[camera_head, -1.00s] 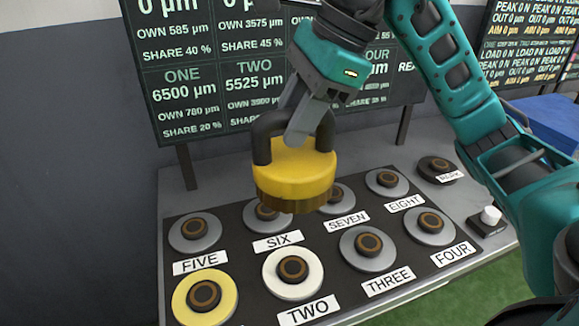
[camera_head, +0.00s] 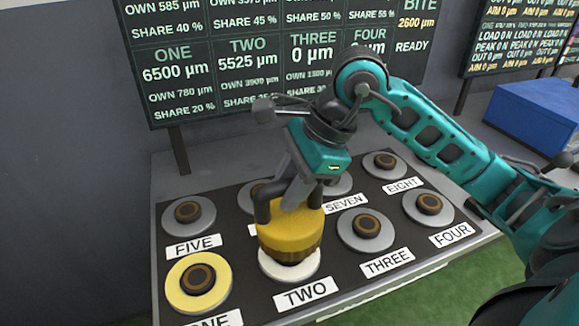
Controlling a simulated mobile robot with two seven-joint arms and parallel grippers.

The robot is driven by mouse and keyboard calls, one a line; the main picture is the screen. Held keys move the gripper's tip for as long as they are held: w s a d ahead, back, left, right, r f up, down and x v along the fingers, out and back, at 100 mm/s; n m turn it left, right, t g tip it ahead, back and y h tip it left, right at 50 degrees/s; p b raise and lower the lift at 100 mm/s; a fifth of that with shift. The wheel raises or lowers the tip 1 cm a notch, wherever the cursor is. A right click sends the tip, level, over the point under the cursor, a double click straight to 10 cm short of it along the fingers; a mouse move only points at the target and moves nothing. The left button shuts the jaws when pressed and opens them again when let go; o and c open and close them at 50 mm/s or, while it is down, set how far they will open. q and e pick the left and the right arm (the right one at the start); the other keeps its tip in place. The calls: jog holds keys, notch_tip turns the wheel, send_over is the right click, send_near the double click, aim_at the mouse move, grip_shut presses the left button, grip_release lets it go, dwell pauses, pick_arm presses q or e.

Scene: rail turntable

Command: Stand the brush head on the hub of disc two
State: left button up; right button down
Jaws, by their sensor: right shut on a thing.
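The brush head (camera_head: 291,232) is a yellow round block with a dark handle on top and brown bristles below. My right gripper (camera_head: 292,199) is shut on its handle. The brush head is upright over disc two (camera_head: 290,268), a white disc behind the TWO label (camera_head: 306,293). The hub of disc two is hidden by the brush head. I cannot tell whether the bristles touch the hub. My left gripper is not in view.
Disc one (camera_head: 198,284) is yellow, at the front left. Grey discs with brown hubs stand around, such as disc three (camera_head: 366,229), disc four (camera_head: 428,207) and disc five (camera_head: 188,215). Display boards (camera_head: 275,60) rise behind the panel. A blue box (camera_head: 535,112) stands at the back right.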

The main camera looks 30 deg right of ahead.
jog(key=shift+f, duration=1.95)
jog(key=shift+b, duration=0.3)
jog(key=shift+f, duration=0.15)
jog(key=c, duration=1.2)
grip_release()
jog(key=shift+c, duration=0.2)
jog(key=o, duration=0.4)
jog(key=shift+o, duration=0.2)
